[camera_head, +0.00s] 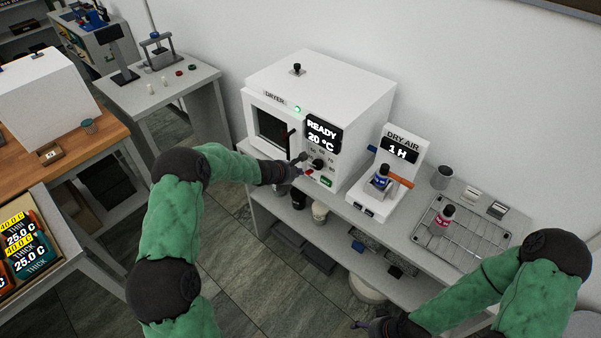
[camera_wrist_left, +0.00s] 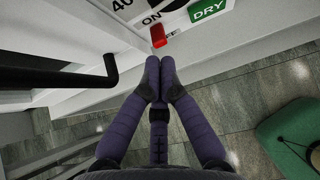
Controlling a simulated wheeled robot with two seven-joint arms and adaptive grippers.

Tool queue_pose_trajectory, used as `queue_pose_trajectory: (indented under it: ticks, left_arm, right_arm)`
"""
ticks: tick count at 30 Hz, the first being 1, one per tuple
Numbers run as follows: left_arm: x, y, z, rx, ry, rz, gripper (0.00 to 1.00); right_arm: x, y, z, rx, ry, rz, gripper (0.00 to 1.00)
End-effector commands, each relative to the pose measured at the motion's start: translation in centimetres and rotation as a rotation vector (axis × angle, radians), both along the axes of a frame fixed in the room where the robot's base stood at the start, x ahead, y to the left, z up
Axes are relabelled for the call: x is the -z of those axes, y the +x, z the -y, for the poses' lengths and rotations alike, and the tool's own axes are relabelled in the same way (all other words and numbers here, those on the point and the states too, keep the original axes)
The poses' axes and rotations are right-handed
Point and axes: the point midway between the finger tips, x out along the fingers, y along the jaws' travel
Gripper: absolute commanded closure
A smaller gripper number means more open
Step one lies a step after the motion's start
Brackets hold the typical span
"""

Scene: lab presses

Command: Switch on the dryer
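The dryer (camera_head: 357,97) is a white box with a dark door window, a lit green lamp on top of its front and a display (camera_head: 323,132) reading READY 20 °C. Its small red switch (camera_head: 309,172) sits low on the front panel. In the left wrist view the red switch (camera_wrist_left: 158,36) lies between the ON label and a partly hidden label. My left gripper (camera_head: 297,163) is at the panel. In the left wrist view its fingertips (camera_wrist_left: 160,64) are together, empty, just below the switch; contact is unclear. My right gripper (camera_head: 366,325) is low, and its fingers are unclear.
A black door handle (camera_wrist_left: 110,68) stands left of the left fingers. A green DRY button (camera_wrist_left: 208,9) is right of the switch. A dry air unit (camera_head: 394,171) and a wire rack (camera_head: 470,246) with a pink bottle (camera_head: 443,215) stand right of the dryer.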

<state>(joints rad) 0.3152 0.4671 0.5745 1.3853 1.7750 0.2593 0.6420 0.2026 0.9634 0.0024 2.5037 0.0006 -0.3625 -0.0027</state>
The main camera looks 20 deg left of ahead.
Motion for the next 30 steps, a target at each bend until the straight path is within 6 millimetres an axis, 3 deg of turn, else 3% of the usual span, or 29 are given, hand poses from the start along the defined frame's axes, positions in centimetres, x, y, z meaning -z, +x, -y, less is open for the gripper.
queue_pose_trajectory:
  ticks: [3,9,27,30]
  left_arm:
    - [-1.5,-0.4,-0.3,0.002,0.001,-0.003,1.00]
    - [-2.2,-0.8,-0.4,0.004,-0.001,-0.008,1.00]
    - [-2.2,-0.9,-0.5,0.005,0.000,-0.010,1.00]
    - [-1.3,-1.4,0.0,0.030,0.019,-0.024,1.00]
  right_arm:
    - [-1.4,0.0,0.0,0.000,0.000,0.000,0.27]
    - [-2.2,0.0,0.0,0.000,0.000,0.000,0.27]
    - [-2.2,0.0,0.0,0.000,0.000,0.000,0.27]
    - [-2.0,0.0,0.0,0.000,0.000,0.000,0.27]
